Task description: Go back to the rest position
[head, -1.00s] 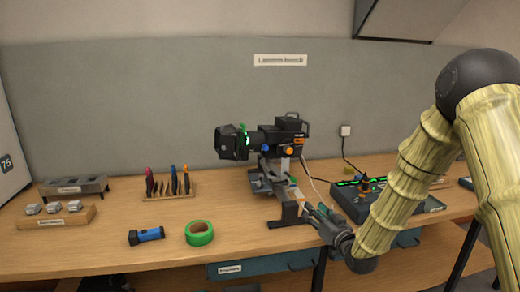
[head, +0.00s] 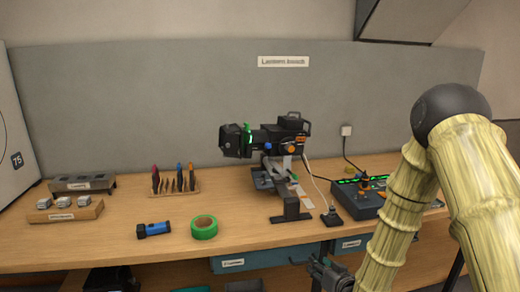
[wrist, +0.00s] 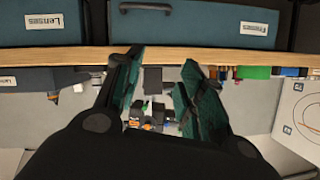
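My gripper (head: 326,268) is low in the head view, in front of the bench's front edge and apart from everything on the bench. It is partly cut off by the bottom of the picture. In the wrist view its two dark green fingers (wrist: 162,60) stand apart with nothing held between them. The black stage lantern (head: 265,138) with a green piece near its front stands on its stand on the bench. The fader console (head: 362,204) with green lights is at the right, partly hidden by my arm.
The wooden bench (head: 270,232) carries a blue torch (head: 154,229), green tape (head: 204,227), a tool rack (head: 173,190) and a lens block (head: 64,214). A small black plug-like piece (head: 331,217) sits beside the stand. Blue drawers (head: 262,261) lie under the bench top.

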